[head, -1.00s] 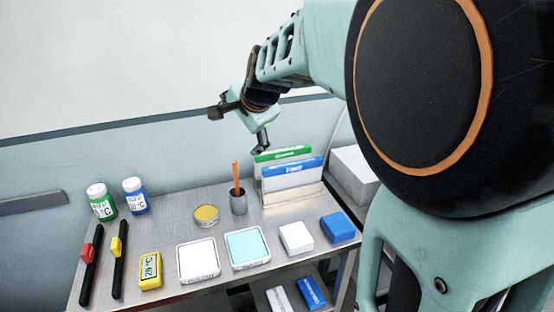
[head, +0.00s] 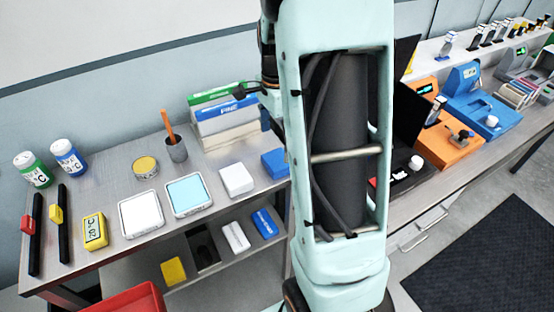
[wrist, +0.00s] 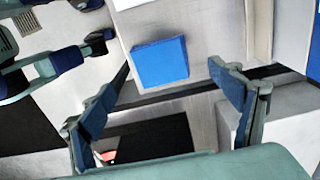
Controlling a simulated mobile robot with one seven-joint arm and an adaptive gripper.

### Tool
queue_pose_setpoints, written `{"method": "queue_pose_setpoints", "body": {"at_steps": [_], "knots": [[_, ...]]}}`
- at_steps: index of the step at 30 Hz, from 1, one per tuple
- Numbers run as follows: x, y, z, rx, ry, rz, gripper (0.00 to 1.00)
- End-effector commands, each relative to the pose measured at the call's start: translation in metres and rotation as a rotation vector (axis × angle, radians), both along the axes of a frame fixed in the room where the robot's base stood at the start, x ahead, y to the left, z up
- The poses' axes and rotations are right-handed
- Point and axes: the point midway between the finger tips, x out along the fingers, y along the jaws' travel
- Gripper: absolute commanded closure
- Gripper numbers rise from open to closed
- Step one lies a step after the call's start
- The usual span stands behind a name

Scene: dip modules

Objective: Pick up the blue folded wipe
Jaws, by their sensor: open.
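The blue folded wipe (head: 274,163) lies at the right end of the metal bench top, beside a white folded one, with its right side hidden by my arm in the head view. In the wrist view the blue wipe (wrist: 160,60) sits near the upper middle, in line with the gap between the fingers. My gripper (wrist: 164,78) is open with nothing between its fingertips. It appears above and apart from the wipe. In the head view my gripper is mostly hidden behind my arm.
The white folded wipe (head: 236,180) is just left of the blue one. Green and blue boxes (head: 222,115) stand behind, and a cup with an orange stick (head: 176,150) is further left. Another blue item (head: 264,224) lies on the lower shelf. An orange device (head: 455,140) stands right.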

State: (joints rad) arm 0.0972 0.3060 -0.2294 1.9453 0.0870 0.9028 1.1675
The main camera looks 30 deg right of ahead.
Motion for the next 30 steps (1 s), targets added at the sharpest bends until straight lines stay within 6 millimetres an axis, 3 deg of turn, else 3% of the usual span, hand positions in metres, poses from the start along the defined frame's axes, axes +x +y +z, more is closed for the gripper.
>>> {"method": "queue_pose_setpoints", "body": {"at_steps": [8,15,25,30], "knots": [[0.0,-0.001,-0.024,0.0,0.002,0.001,0.16],[0.002,-0.003,-0.058,0.0,0.0,0.0,0.16],[0.002,-0.003,-0.066,-0.001,-0.003,0.001,0.16],[0.002,-0.003,-0.066,-0.001,-0.003,0.001,0.34]]}}
